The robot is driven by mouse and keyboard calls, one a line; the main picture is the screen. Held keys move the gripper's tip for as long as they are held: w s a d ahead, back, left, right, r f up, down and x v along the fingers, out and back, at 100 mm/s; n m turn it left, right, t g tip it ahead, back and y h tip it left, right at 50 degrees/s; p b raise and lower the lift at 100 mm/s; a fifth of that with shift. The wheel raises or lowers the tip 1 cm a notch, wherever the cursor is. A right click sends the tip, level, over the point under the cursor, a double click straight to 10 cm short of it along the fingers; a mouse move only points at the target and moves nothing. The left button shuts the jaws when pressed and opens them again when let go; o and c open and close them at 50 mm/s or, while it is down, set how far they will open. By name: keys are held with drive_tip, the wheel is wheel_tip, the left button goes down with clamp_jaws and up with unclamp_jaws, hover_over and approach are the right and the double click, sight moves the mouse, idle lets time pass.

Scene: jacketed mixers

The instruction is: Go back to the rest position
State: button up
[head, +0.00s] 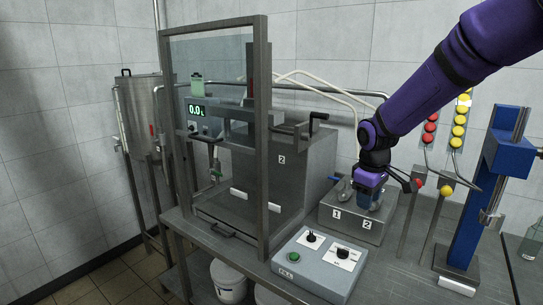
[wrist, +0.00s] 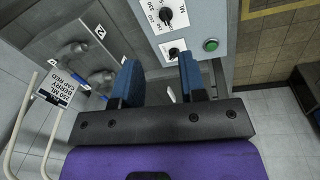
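My gripper (head: 368,192) hangs from my purple arm at the right of the head view, over or in front of the grey box with labels 1 and 2 (head: 350,222). In the wrist view my gripper (wrist: 160,80) has its two blue fingers apart with nothing between them. The grey box also shows in the wrist view (wrist: 68,48), with rounded metal fittings beside its number labels. I cannot tell from the head view whether my gripper touches the box.
A control box (head: 320,262) with a green button and two dials stands at the front. A framed clear guard (head: 262,140) and jacketed mixer (head: 300,170) stand left. A blue stand (head: 478,190) and rods with red and yellow balls (head: 459,120) are at the right.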

drive_tip(key=s+d+r+m+t, duration=0.2)
drive_tip(key=s+d+r+m, duration=0.15)
drive_tip(key=s+r, duration=1.05)
drive_tip(key=s+d+r+m+t, duration=0.1)
drive_tip(key=s+m, duration=0.4)
drive_tip(key=s, duration=1.2)
drive_tip(key=shift+s+r+t+y, duration=0.15)
drive_tip(key=shift+s+t+y, duration=0.15)
drive_tip(key=shift+t, duration=0.2)
drive_tip(key=shift+w, duration=0.2)
